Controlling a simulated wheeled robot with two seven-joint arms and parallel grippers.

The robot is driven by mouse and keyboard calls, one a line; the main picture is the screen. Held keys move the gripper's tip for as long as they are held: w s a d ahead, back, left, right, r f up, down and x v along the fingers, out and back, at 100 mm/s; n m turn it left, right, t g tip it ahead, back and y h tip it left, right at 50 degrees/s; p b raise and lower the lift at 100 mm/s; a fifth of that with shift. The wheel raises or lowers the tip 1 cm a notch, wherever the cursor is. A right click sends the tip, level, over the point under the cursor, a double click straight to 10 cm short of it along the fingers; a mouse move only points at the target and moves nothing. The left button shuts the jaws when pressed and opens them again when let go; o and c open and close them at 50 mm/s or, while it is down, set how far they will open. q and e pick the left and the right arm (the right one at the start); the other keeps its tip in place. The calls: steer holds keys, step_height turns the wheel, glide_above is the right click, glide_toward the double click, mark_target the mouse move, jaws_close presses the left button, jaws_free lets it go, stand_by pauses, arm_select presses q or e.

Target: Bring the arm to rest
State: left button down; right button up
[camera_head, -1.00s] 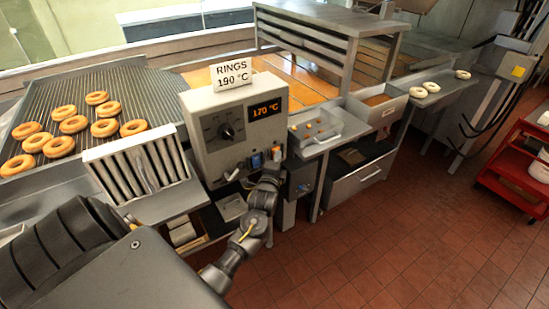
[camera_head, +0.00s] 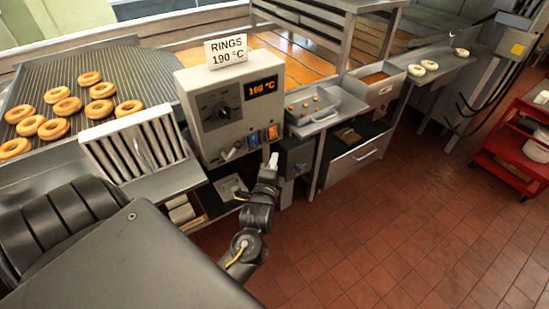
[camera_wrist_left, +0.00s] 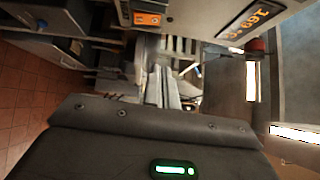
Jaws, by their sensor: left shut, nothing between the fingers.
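My left gripper (camera_head: 273,162) is shut and empty, just below and in front of the grey control box (camera_head: 193,90). A small gap shows between its pale fingertips and the box's lower front edge. The arm behind it comes up from the bottom of the head view. In the left wrist view the shut fingers (camera_wrist_left: 160,88) point away from the camera, with the box's underside and display beside them. The box also carries a black dial (camera_head: 222,112), a blue switch (camera_head: 254,139) and an orange switch (camera_head: 272,132). My right gripper is not in view.
A sign (camera_head: 226,51) reading RINGS 190 °C stands on the box. Several browned rings lie on a wire rack (camera_head: 130,72) at left. A steel tray (camera_head: 325,120) and drawer unit (camera_head: 355,160) stand to the right. A red cart (camera_head: 515,140) is far right. The tiled floor (camera_head: 370,230) between is clear.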

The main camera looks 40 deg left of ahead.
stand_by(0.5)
arm_select(q)
steer(key=s+d+f+n+g+h, duration=0.2)
steer(key=d+f+n, duration=0.1)
steer(key=f, duration=0.8)
steer(key=s+d+f+n+g+h, duration=0.2)
steer(key=s+d+f+n+h, duration=0.1)
steer(key=f, duration=0.9)
steer(key=s+d+f+n+g+h, duration=0.2)
steer(key=d+f+n, duration=0.1)
steer(key=f, duration=0.8)
steer(key=s+d+f+n+g+h+b, duration=0.15)
steer(key=s+f+g, duration=0.35)
steer(key=s+f, duration=0.95)
steer(key=s+a+f+g, duration=0.1)
steer(key=s+f, duration=0.3)
steer(key=s, duration=0.7)
steer(key=s+a+f+g, duration=0.1)
steer(key=s+f+g, duration=0.2)
steer(key=s, duration=0.8)
steer(key=shift+s+f+g+b, duration=0.2)
steer(key=shift+f+g+b, duration=0.2)
steer(key=shift+f, duration=0.05)
